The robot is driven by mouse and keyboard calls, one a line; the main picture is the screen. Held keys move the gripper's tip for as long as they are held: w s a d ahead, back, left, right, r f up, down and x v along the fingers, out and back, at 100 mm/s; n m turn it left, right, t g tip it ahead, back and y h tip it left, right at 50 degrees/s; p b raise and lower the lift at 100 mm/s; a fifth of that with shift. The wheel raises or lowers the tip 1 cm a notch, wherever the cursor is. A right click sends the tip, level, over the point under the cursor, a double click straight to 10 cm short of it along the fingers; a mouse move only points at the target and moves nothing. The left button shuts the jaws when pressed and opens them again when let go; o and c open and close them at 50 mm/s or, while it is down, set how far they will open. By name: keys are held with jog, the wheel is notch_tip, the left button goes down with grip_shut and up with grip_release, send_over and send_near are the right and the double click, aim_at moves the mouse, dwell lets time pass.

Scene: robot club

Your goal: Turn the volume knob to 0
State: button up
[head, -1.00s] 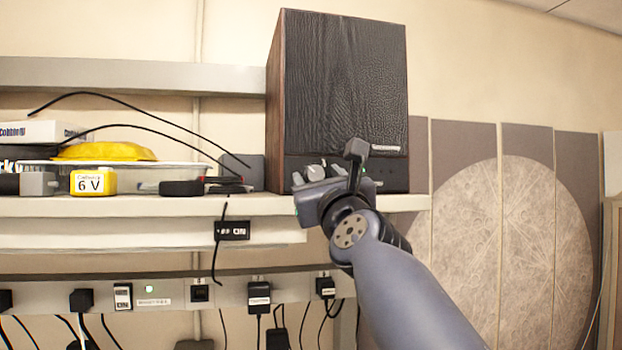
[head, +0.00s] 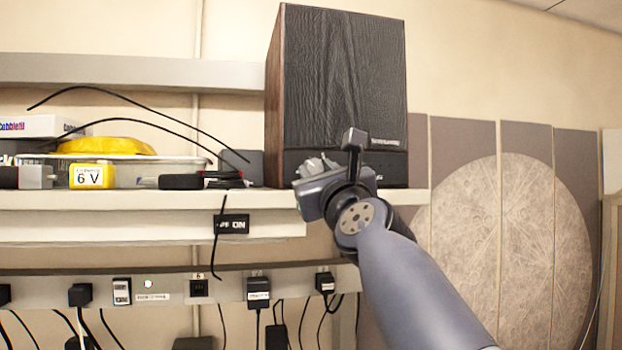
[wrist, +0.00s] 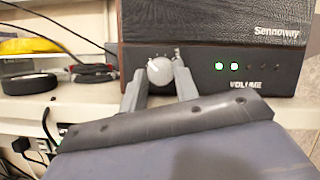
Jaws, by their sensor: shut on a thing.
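The volume knob (wrist: 159,70) is a round pale grey dial on the lower front of a dark wood-sided speaker (head: 345,85). In the wrist view, my gripper (wrist: 160,78) has one finger on each side of the knob and is shut on it. The word VOLUME stands to the right on the panel, below a row of small lights (wrist: 234,66); two are lit green and the others look dark. Small marks show around the knob's top, but its setting cannot be read. In the head view my gripper (head: 317,168) largely hides the knob.
The speaker stands on a cream shelf (head: 120,205). To its left are a yellow 6 V block (head: 92,176), a clear tray with a yellow thing, and loose black cables. A power strip (head: 180,290) with several plugs runs below. Wall panels stand to the right.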

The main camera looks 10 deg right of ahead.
jog(key=n+b, duration=0.1)
jog(key=n+y+b, duration=0.1)
jog(key=shift+d+f+n+y+b, duration=0.2)
jog(key=shift+n+y+b, duration=0.1)
jog(key=shift+n, duration=0.1)
jog(key=n+y, duration=0.1)
jog(key=n, duration=0.1)
jog(key=n+g+b, duration=0.1)
jog(key=n, duration=0.1)
jog(key=shift+r+y, duration=0.2)
jog(key=shift+y, duration=0.2)
jog(key=n, duration=0.1)
jog(key=n+g+y, duration=0.1)
jog(key=n, duration=0.2)
jog(key=shift+d+r+g, duration=0.1)
jog(key=shift+r+g, duration=0.15)
jog(key=shift+g, duration=0.05)
jog(key=shift+n+g+y+p, duration=0.55)
jog(key=shift+n+p, duration=0.2)
jog(key=shift+n, duration=1.05)
jog(key=o, duration=1)
jog(key=shift+f, duration=0.1)
